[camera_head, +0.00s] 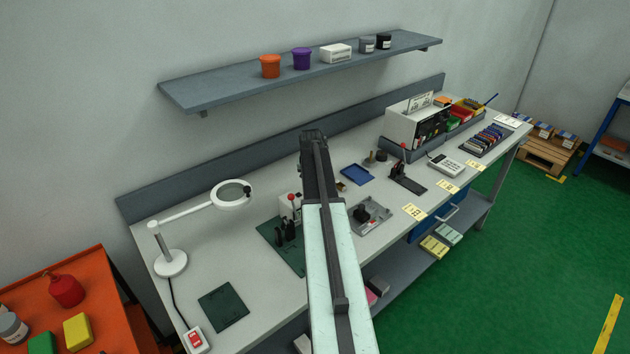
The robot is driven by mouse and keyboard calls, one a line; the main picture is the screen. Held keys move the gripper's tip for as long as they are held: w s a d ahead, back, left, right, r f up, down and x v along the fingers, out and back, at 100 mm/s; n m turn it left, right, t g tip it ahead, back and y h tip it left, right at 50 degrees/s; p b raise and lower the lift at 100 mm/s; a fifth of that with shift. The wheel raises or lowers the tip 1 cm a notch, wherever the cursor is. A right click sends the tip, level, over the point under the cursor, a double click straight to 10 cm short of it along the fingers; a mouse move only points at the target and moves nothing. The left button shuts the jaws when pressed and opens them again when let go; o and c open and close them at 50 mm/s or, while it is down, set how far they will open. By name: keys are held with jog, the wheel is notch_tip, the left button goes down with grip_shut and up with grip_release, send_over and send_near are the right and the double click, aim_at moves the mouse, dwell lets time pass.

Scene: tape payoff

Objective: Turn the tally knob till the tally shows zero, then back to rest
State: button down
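My arm reaches up the middle of the picture, and my gripper (313,136) is at its far end, above the bench. I see it from behind, so its fingers and whether they are open are unclear. No tally digits or knob can be made out for certain. A grey tray-like fixture with a black part (368,215) sits just right of the arm.
The workbench (195,245) carries a magnifier lamp (232,194), a dark green mat (223,306), a blue tray (356,175), a second red-topped lever device (406,175) and a white keypad device (446,165). A shelf (220,88) with tubs hangs above. An orange table (110,305) is at lower left.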

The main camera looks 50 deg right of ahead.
jog(key=c, duration=1.3)
grip_release()
jog(key=shift+a, duration=0.1)
jog(key=shift+c, duration=0.2)
jog(key=shift+a+r+p, duration=0.1)
jog(key=shift+r+p, duration=0.45)
jog(key=shift+p, duration=0.05)
jog(key=p+v, duration=0.6)
jog(key=v, duration=0.1)
jog(key=shift+s, duration=0.15)
jog(key=shift+f, duration=0.1)
